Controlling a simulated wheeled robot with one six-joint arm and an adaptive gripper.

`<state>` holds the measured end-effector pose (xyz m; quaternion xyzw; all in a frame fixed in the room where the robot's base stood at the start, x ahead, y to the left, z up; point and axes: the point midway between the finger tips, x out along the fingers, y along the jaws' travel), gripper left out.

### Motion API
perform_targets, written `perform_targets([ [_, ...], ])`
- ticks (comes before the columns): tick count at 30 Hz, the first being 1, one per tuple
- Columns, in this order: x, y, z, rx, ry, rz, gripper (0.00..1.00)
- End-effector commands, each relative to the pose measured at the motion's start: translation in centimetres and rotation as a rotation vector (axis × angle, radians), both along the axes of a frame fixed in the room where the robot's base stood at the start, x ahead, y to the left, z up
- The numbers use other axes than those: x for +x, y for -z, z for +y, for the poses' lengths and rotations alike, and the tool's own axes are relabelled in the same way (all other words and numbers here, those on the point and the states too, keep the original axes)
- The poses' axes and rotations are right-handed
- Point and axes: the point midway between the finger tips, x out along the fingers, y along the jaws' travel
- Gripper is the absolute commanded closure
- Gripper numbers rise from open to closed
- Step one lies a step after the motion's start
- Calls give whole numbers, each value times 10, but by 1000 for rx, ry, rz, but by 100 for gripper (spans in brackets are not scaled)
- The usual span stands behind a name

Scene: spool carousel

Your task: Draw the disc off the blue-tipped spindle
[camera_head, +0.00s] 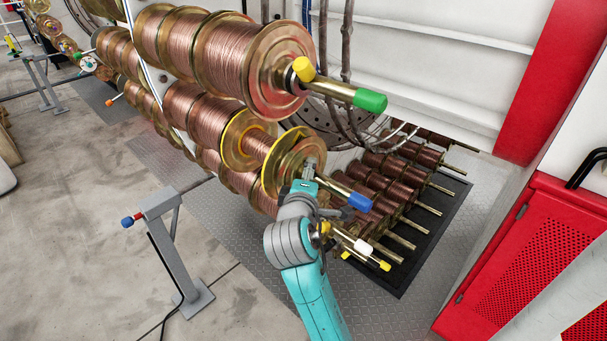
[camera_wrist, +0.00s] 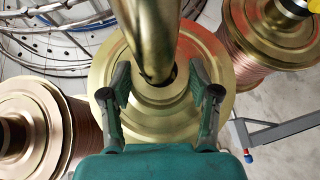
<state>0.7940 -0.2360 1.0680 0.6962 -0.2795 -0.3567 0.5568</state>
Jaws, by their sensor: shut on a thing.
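The blue-tipped spindle runs toward the lower right in the head view and ends in a blue cap (camera_head: 360,202). In the wrist view its thick brass shaft (camera_wrist: 150,35) crosses the top middle. The brass disc (camera_head: 289,153) sits around this spindle, in front of a copper-wound spool. The disc (camera_wrist: 222,78) also fills the middle of the wrist view. My gripper (camera_head: 307,178) reaches the disc from below. In the wrist view its two fingers (camera_wrist: 161,97) stand on either side of the disc's raised hub and are shut on it. The disc's back is hidden.
Below are a white cap (camera_head: 364,247) and yellow caps. A rack of copper spools (camera_head: 385,180) lies behind. A grey post (camera_head: 172,245) stands left; a red cabinet (camera_head: 520,255) stands right.

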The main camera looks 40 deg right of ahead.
Motion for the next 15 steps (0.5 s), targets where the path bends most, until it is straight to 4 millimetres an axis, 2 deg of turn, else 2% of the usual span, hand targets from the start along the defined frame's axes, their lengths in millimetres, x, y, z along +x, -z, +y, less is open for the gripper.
perform_targets([
  [15,-30,-2,-1,0,0,-3,100],
])
